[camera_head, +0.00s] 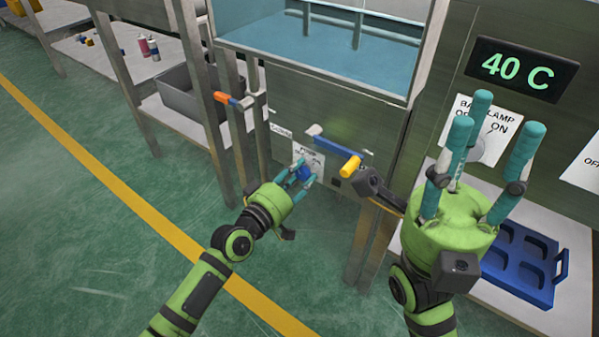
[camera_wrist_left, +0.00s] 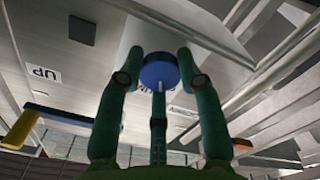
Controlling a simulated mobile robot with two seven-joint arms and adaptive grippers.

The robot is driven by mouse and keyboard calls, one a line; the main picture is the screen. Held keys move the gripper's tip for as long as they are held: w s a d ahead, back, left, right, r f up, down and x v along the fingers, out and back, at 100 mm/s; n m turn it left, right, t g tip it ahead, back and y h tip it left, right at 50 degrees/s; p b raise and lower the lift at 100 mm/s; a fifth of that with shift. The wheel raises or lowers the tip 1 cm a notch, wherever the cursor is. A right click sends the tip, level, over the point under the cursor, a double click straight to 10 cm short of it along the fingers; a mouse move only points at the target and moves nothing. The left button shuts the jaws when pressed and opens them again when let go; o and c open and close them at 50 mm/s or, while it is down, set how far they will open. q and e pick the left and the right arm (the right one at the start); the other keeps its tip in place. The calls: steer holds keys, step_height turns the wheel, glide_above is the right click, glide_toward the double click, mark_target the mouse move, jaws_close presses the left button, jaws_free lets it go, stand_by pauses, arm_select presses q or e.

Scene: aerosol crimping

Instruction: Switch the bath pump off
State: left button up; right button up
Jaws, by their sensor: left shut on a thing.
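The pump switch is a round blue knob (camera_head: 304,173) on a white label plate (camera_head: 309,157) low on the steel front of the bath. My left gripper (camera_head: 300,176) is shut on this knob. In the left wrist view the blue knob (camera_wrist_left: 159,71) sits between the fingertips, with a pale pointer line near its lower edge. The label is partly hidden, and I cannot tell which setting the pointer marks. My right gripper (camera_head: 487,150) is raised at the right with its fingers spread, open and empty, in front of the bath lamp label (camera_head: 487,125).
The bath tank (camera_head: 320,45) holds blue water above the panel. An orange-handled lever (camera_head: 230,99) and a blue bar with a yellow end (camera_head: 350,166) stick out near the left arm. A display (camera_head: 522,69) reads 40 C. A blue tray (camera_head: 520,288) lies on the right lower shelf.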

arm_select(q)
steer(key=shift+w+a+r+n, duration=0.2)
steer(key=shift+r+n, duration=0.15)
steer(key=shift+n, duration=0.15)
steer(key=o, duration=1)
steer(key=shift+o, duration=0.8)
steer(key=shift+s+f, duration=0.1)
steer(key=shift+f, duration=0.1)
steer(key=shift+d, duration=0.1)
steer(key=shift+s, duration=0.15)
steer(key=v, duration=1.1)
steer(key=shift+s+a, duration=0.25)
steer(key=shift+a, duration=0.05)
